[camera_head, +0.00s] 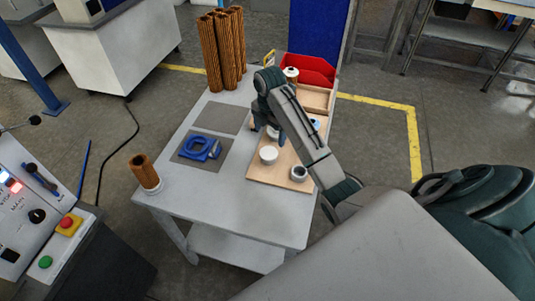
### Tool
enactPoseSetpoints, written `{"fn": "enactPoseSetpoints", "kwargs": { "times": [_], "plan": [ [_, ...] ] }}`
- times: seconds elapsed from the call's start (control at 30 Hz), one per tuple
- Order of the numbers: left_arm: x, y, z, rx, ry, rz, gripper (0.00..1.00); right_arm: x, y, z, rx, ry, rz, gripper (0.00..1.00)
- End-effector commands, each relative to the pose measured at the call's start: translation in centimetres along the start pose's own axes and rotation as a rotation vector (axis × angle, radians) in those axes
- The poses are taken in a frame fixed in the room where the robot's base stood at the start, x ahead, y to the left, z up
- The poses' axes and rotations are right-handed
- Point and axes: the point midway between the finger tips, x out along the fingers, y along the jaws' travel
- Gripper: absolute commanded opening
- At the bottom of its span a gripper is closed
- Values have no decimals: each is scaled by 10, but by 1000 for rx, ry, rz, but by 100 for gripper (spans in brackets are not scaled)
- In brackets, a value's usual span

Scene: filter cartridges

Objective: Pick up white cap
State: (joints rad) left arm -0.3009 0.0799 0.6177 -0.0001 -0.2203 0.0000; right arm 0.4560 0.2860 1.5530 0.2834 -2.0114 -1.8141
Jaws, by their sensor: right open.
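A white cap (268,155) lies on the light wooden board (253,171) on the table. A second white cap (272,133) shows partly behind my right gripper (267,131). My right arm hides part of the board. My left gripper is not in view.
A brown cartridge (143,170) stands in a white cap at the table's left corner. A blue fixture (202,149) lies on a dark mat. Several tall brown cartridges (223,50) stand at the back. A red bin (313,71) is behind my arm.

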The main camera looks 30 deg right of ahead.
Motion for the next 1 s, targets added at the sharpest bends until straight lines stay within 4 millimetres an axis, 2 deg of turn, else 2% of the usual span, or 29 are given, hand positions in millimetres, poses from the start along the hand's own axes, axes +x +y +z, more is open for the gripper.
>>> {"fn": "enactPoseSetpoints", "kwargs": {
  "times": [0.03,0.07,0.17,0.27,0.4,0.5,0.57,0.7,0.8,0.93,1.0],
  "plan": [
    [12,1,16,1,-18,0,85,13,0,0,0,0,0,85],
    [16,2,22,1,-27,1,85,17,0,0,0,0,1,85],
    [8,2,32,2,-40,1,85,28,0,-1,1,2,-2,85],
    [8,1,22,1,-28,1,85,38,0,-1,1,2,-1,85],
    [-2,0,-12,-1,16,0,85,50,-1,-3,1,2,-2,85],
    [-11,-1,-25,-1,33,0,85,66,-2,-5,2,3,-3,85],
    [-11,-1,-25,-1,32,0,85,76,-1,-5,2,2,-2,85],
    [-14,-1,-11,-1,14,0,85,89,-1,-5,2,0,0,85],
    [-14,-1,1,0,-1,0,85,91,-1,-5,1,-1,2,85],
    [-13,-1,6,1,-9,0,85,91,-1,-5,1,-1,2,85],
    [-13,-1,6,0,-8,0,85,91,-1,-5,1,-1,2,73]
  ]
}}
